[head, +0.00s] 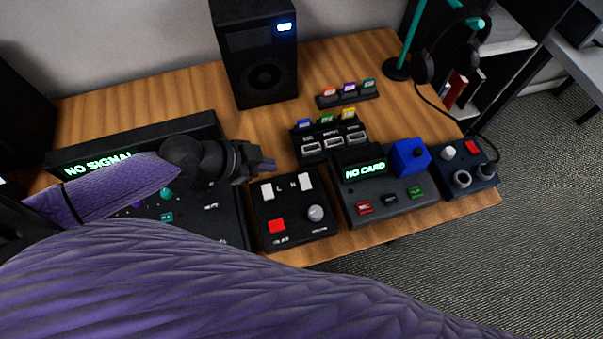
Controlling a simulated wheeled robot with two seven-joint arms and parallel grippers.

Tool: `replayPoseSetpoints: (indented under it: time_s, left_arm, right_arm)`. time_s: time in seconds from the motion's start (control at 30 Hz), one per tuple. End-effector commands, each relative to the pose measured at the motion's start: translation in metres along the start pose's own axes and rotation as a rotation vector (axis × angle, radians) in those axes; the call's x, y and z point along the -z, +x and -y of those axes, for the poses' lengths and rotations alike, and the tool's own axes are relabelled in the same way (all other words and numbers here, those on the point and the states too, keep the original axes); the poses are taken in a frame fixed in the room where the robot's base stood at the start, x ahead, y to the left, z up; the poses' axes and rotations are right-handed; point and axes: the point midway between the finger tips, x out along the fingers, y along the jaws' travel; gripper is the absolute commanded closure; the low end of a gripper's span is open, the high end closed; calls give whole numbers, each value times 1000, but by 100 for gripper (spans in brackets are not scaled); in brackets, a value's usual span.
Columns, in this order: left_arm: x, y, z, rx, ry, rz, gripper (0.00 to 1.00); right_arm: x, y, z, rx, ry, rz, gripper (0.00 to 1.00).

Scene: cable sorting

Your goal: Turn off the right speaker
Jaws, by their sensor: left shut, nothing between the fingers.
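The right speaker (255,75) is a black box at the back of the desk, with a lit blue-white indicator (284,27) at its top right. A black control box (292,229) in front of it carries two white switches marked L and R, a red button (277,225) and a grey knob (315,213). The L switch (267,190) is on the left and the R switch (305,182) on the right. My left gripper (268,165) is shut and empty, just behind the L switch. Whether it touches the box is unclear. My right gripper is out of view.
A mixer with a NO SIGNAL display (98,165) lies left, partly under my arm. A NO CARD reader (393,199) stands right of the control box, with a hub (328,141) behind it. A headphone stand (397,69) is at the back right.

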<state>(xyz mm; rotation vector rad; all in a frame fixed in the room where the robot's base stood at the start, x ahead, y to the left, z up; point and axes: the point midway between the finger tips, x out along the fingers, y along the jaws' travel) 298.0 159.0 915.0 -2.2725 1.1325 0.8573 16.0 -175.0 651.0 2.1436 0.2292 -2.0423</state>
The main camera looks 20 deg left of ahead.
Motion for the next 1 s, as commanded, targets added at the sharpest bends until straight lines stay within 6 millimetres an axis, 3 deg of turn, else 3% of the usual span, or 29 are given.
replayPoseSetpoints:
  time_s: [0.23,0.67,0.7,1.0]
  left_arm:
    - [0,14,0,1,-2,-3,100]
    - [-2,106,-1,-2,-1,-1,100]
    - [-10,112,-1,-3,-2,2,100]
    - [-28,129,0,-1,1,0,100]
  right_arm:
    - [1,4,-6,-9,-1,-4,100]
    - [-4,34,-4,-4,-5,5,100]
    - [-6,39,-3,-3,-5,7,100]
    - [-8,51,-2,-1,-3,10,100]
